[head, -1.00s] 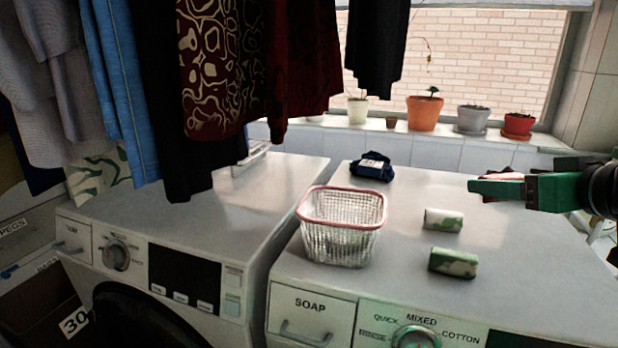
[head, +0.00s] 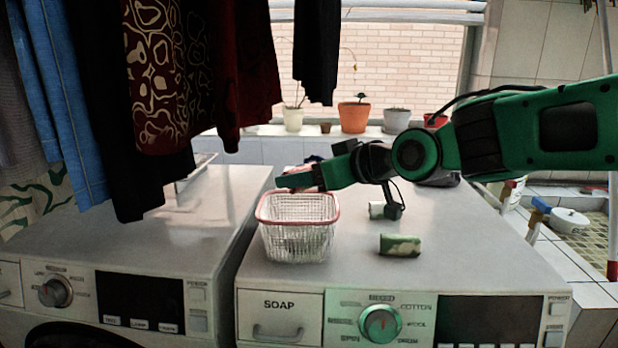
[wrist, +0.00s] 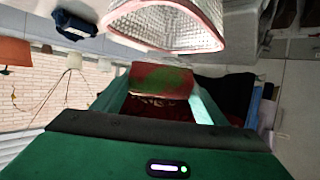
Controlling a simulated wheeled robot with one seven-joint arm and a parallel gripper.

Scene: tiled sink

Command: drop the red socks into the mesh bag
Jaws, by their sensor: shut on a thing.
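The mesh bag (head: 298,235) is a wire-like basket with a pink-red rim on top of the right washing machine. The red socks (wrist: 160,80), a rolled bundle with some green on it, are between my gripper's fingers in the wrist view. My gripper (head: 297,181) is shut on them just above the bag's far rim. In the head view only a sliver of red shows at the fingers. In the wrist view the bag's rim (wrist: 168,6) is just beyond the socks. The bag's contents are unclear.
A green-and-white roll (head: 400,245) lies right of the bag, with another pale roll (head: 377,210) behind it, partly hidden by my arm. A dark blue bundle (wrist: 76,25) lies behind the bag. Clothes (head: 155,75) hang at left. Pots (head: 354,117) line the sill.

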